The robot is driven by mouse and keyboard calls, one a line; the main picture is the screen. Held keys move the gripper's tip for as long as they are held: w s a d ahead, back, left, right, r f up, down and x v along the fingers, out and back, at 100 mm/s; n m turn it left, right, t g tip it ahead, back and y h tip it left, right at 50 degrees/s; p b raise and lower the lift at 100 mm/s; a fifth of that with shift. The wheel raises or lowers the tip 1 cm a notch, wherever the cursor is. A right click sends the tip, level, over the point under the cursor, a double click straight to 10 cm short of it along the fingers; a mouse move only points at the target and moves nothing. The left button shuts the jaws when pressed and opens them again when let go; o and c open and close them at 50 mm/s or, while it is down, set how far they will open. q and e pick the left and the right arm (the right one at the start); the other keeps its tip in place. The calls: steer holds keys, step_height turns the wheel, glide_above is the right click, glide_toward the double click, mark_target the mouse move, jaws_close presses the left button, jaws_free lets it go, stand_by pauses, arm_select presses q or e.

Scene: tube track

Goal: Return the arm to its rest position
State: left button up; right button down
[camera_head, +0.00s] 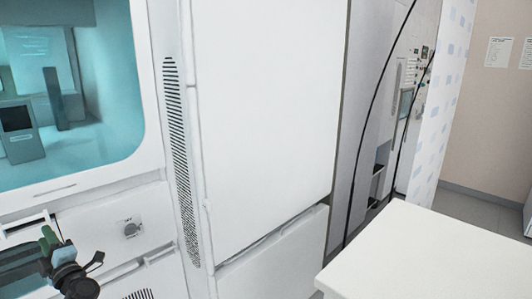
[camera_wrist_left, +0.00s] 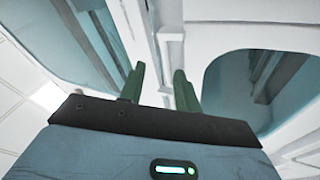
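My left gripper (camera_head: 47,234) is low at the left edge of the head view, in front of the white machine's lower panel. Its green fingers point up, and the dark wrist joint is below them. In the left wrist view the two green fingers of the left gripper (camera_wrist_left: 159,70) stand apart with nothing between them. The gripper is open and empty. Most of the left arm is outside the head view. My right gripper is in neither view.
A white machine with a teal window (camera_head: 85,150) stands close behind the left gripper, with a knob (camera_head: 131,229) on its panel. A tall white cabinet (camera_head: 265,120) fills the middle. A white table top (camera_head: 430,255) is at the lower right.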

arm_select(q)
steer(key=s+a+r+m+y, duration=0.15)
steer(key=s+a+r, duration=0.25)
steer(key=a+r, duration=0.5)
steer(key=s+d+f+m+t+h, duration=0.2)
steer(key=d+f+m+t+h, duration=0.1)
steer(key=d+f+m+h, duration=0.85)
steer(key=s+d+f+m+t+h, duration=0.2)
steer(key=d+f+m+t+h, duration=0.1)
steer(key=d+f+m+h, duration=0.85)
steer(key=s+d+f+m+g, duration=0.3)
steer(key=s+d+f, duration=0.25)
steer(key=s, duration=0.35)
steer(key=s+d+f+m+g, duration=0.3)
steer(key=s+d+f, duration=0.2)
steer(key=s+f, duration=0.3)
steer(key=s+d+f+m+g, duration=0.35)
steer(key=s+d+f, duration=0.2)
steer(key=s, duration=0.45)
steer(key=d+n+t, duration=0.1)
steer(key=d+n, duration=0.4)
steer(key=d, duration=0.7)
steer(key=shift+r+n, duration=0.2)
steer(key=shift+n, duration=0.1)
steer(key=shift+s+a+h, duration=0.1)
steer(key=shift+a+h, duration=0.05)
steer(key=shift+h, duration=0.1)
